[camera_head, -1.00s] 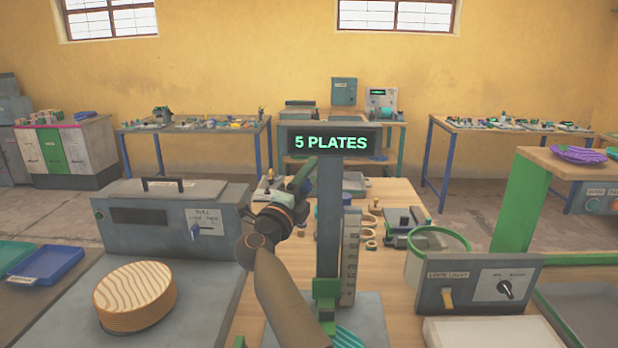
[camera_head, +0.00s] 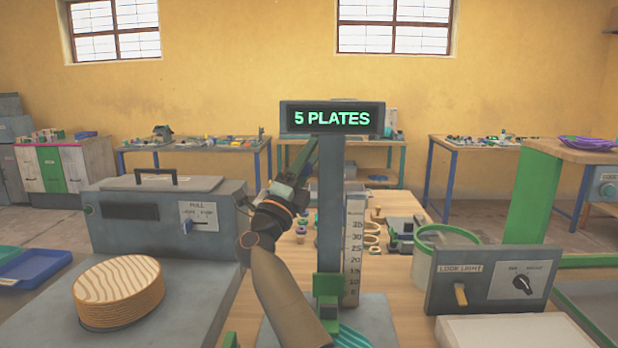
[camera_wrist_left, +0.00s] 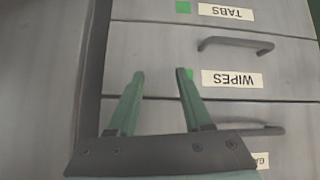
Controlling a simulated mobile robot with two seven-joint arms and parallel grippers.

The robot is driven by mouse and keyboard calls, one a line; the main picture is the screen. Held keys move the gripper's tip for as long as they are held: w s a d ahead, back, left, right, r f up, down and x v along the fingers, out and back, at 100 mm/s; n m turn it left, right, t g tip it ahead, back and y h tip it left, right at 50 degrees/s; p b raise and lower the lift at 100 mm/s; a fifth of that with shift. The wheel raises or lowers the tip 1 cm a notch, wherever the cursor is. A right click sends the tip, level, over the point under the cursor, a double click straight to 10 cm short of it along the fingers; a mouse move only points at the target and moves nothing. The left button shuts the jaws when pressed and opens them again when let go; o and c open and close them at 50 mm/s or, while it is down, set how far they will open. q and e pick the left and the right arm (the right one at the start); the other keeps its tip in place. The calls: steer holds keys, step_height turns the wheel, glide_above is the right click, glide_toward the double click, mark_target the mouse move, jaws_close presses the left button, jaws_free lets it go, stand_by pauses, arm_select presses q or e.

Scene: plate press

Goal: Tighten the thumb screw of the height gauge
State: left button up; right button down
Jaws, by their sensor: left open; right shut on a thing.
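The height gauge's grey post (camera_head: 330,215) stands right of centre in the head view, with a white scale (camera_head: 353,255) and a green slider (camera_head: 329,288). I cannot make out the thumb screw for certain. A green-lit display (camera_head: 332,118) at the post's top reads 5 PLATES. My right gripper (camera_head: 306,160) is beside the upper left of the post, pointing away from me. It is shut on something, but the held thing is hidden. My left gripper (camera_wrist_left: 160,74) shows only in its wrist view, open and empty, in front of grey drawers.
A stack of wood-patterned plates (camera_head: 118,292) sits on a grey surface at left, before a grey box with a PULL lever (camera_head: 188,225). At right are a green-rimmed container (camera_head: 445,237) and a control panel (camera_head: 488,283). Drawers labelled WIPES (camera_wrist_left: 232,78) face my left gripper.

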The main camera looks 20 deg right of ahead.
stand_by(0.4)
steer(key=shift+c, duration=1.8)
jaws_free()
